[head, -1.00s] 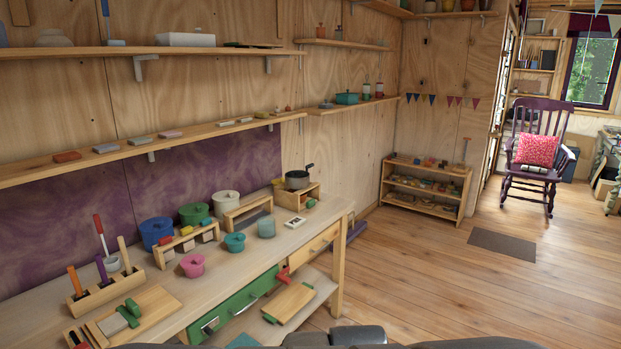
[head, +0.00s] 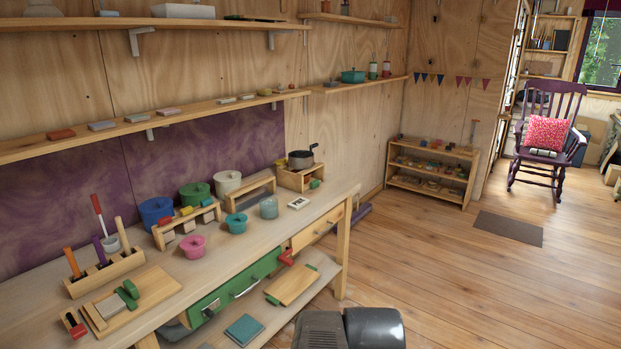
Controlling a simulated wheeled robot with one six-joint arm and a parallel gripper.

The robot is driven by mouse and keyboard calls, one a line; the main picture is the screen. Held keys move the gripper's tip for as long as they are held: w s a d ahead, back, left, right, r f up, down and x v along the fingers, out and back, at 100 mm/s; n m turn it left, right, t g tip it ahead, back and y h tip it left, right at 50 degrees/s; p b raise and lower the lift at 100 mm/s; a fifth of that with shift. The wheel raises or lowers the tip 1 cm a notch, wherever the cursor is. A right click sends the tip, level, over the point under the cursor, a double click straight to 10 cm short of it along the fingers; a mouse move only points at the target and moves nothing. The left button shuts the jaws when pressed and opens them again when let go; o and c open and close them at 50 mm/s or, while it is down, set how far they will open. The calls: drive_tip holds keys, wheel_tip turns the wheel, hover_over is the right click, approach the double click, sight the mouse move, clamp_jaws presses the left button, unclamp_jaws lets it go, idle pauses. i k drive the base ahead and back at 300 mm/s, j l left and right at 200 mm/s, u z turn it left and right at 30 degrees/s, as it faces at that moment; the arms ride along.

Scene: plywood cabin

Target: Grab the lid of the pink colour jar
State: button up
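The small pink jar (head: 192,247) stands on the wooden workbench (head: 240,254), in front of a small wooden rack. A pink lid (head: 191,241) with a knob sits on top of it. A teal jar (head: 236,222) and a grey-blue jar (head: 269,207) stand to its right, apart from it. Dark grey parts of my own body show at the bottom edge, right of the bench. I cannot make out my gripper's fingers in this view.
Larger blue (head: 156,211), green (head: 195,195) and white (head: 227,183) jars stand behind. A tool block (head: 104,273) and a cutting board (head: 132,301) lie at the left. A green drawer (head: 236,284) with a red-handled object sits below the benchtop. Open floor lies to the right.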

sight(192, 243)
drive_tip(key=i+j+u, duration=1)
drive_tip(key=u, duration=0.15)
